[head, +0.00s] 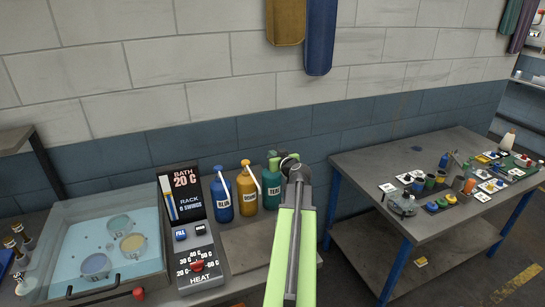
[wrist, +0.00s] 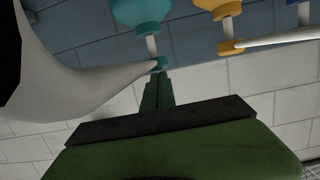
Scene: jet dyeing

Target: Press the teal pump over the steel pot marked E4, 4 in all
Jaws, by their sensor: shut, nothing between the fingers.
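The teal pump bottle (head: 271,188) stands at the right end of a row of three pump bottles. My gripper (head: 285,160) is at the height of its top, partly hiding it. In the wrist view my shut, empty fingers (wrist: 156,80) point at the small teal pump head (wrist: 158,63), touching or nearly so. The teal bottle collar (wrist: 138,10) and a pale stem show beyond it. A large pale spout (wrist: 60,80) runs left from the pump head, close to the camera. No E4 mark is readable, and I cannot pick out that pot.
Yellow (head: 247,192) and blue (head: 221,196) pump bottles stand left of the teal one. A bath tray (head: 150,277) with three cups and a heat control box (head: 200,262) lie further left. A right-hand table (head: 370,165) holds many small pots and cards.

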